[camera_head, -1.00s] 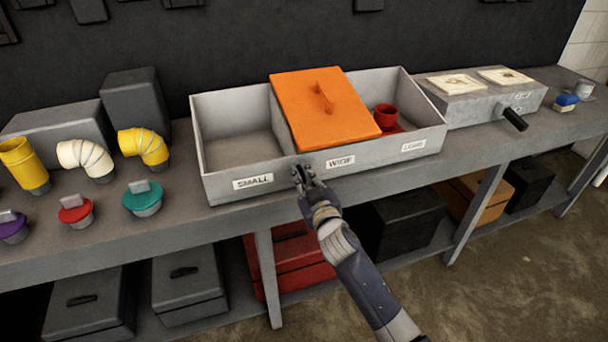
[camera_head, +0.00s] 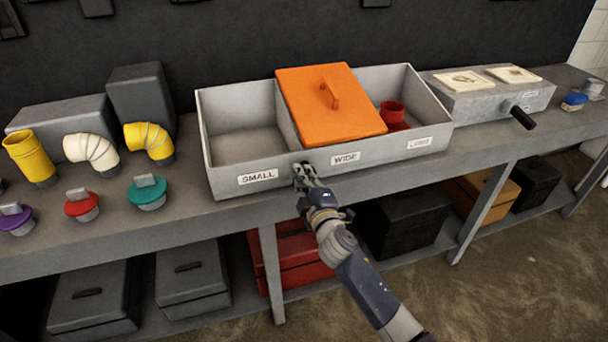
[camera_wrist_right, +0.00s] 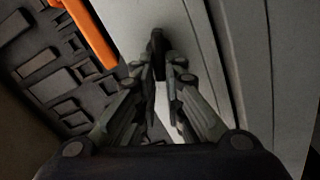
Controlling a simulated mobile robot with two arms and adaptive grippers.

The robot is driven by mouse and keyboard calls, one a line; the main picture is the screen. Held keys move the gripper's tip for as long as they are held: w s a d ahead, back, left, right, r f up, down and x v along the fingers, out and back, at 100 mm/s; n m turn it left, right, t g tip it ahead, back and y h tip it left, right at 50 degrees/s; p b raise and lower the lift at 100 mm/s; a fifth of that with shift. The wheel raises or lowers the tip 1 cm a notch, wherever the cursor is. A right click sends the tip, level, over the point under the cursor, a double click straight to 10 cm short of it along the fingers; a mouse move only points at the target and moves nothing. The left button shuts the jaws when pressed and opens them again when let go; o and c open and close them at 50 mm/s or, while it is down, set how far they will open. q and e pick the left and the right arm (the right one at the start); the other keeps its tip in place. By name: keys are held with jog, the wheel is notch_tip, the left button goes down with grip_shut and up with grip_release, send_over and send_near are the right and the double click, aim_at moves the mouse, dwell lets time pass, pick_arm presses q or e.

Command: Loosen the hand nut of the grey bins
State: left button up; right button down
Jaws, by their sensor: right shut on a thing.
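The grey bins (camera_head: 232,187) stand on the bench, with labels SMALL, WIDE and LONG on the front wall. My right gripper (camera_head: 303,171) is at this front wall, between the SMALL and WIDE labels. Its fingers are shut on a small dark part, the hand nut (camera_wrist_right: 157,40), which sticks out from the grey wall in the right wrist view. The fingers cover most of the nut, so its turn cannot be read. An orange lid (camera_head: 330,108) with a handle covers the middle bin. My left gripper is not in view.
A red cup-like piece (camera_head: 391,112) sits in the right bin; the left bin looks empty. Yellow and white elbows (camera_head: 91,152) and capped plugs (camera_head: 82,205) stand at left. A grey box with a black handle (camera_head: 522,118) stands at right. Boxes fill the shelf below.

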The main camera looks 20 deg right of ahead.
jog(key=shift+f+n, duration=0.2)
jog(key=shift+n, duration=0.8)
jog(key=shift+f+n, duration=0.2)
jog(key=shift+n, duration=0.8)
jog(key=c, duration=1.7)
grip_release()
jog(key=shift+s, duration=0.1)
jog(key=s, duration=1.2)
jog(key=shift+d, duration=0.15)
jog(key=shift+w, duration=0.1)
